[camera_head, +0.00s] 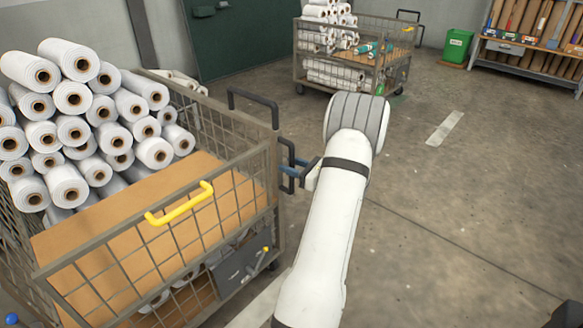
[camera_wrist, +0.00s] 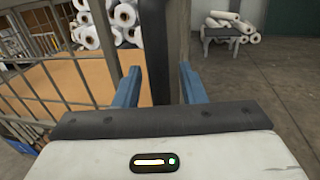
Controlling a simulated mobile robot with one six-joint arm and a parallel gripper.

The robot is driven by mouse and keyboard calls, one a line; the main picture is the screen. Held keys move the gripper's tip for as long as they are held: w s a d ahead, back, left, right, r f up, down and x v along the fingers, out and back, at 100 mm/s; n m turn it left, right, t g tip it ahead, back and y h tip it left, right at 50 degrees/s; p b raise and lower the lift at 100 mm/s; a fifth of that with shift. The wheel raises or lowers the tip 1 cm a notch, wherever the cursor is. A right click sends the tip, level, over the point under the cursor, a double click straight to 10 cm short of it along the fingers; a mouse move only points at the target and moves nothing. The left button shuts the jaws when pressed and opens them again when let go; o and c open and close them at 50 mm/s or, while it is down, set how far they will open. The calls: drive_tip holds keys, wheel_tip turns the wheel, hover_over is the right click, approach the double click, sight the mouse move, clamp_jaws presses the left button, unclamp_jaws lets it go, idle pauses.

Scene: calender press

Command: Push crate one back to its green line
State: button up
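A large mesh-sided crate (camera_head: 160,262) loaded with white rolls fills the left of the head view. A wooden board lies in it, and a yellow handle (camera_head: 180,205) sits on its near top rail. Whether this is crate one cannot be told. My gripper (camera_head: 294,168) is at the crate's right side, by a dark upright handle (camera_head: 276,116). In the wrist view, my gripper's blue fingers (camera_wrist: 160,88) stand apart, one on each side of the dark handle bar (camera_wrist: 155,45), with a gap visible on the left.
A second mesh crate (camera_head: 346,78) with rolls stands at the back. A green bin (camera_head: 456,46) and a shelf rack (camera_head: 530,48) are at the back right. A pale floor stripe (camera_head: 444,128) lies on the open concrete at right. A grey box with a lever (camera_head: 240,266) hangs low on the near crate.

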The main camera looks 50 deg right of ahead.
clamp_jaws()
idle(0.3)
idle(0.3)
